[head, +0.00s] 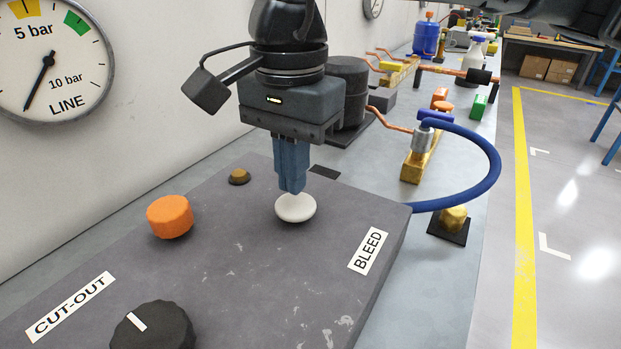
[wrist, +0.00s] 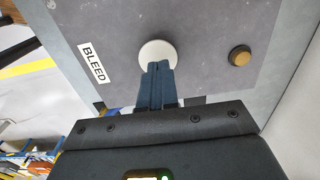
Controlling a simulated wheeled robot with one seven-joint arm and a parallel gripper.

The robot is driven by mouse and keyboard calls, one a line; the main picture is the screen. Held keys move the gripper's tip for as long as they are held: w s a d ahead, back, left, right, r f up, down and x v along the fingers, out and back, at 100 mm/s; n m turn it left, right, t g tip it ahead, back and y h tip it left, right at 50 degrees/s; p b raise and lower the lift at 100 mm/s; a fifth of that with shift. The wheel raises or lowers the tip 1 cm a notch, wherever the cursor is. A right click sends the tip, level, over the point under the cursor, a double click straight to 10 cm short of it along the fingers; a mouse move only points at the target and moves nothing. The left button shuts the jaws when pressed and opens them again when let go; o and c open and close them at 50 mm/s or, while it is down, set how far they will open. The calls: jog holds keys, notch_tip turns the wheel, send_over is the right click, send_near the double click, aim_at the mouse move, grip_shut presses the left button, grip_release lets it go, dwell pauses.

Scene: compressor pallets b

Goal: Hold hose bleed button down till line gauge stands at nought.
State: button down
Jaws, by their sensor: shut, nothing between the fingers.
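The bleed button is a white round cap (head: 295,208) on the grey panel box (head: 240,265), near the BLEED label (head: 368,250). My gripper (head: 293,190) is shut and empty, pointing down. Its blue fingertips are at the top of the white button and appear to touch it. In the wrist view the fingertips (wrist: 160,66) overlap the near edge of the button (wrist: 157,52). How far the button is pressed cannot be told. The line gauge (head: 65,62) is on the wall at upper left, partly cut off. Its black needle points down and left; no nought mark is readable.
The panel also carries an orange knob (head: 170,216), a small brown button (head: 239,177) and a black CUT-OUT dial (head: 153,328). A blue hose (head: 490,165) loops on the right. Copper pipes and fittings line the bench behind.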

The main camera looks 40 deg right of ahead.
aim_at(296, 201)
notch_tip(296, 201, up, 11)
jog(key=shift+f, duration=0.2)
jog(key=shift+d, duration=0.1)
dwell(0.5)
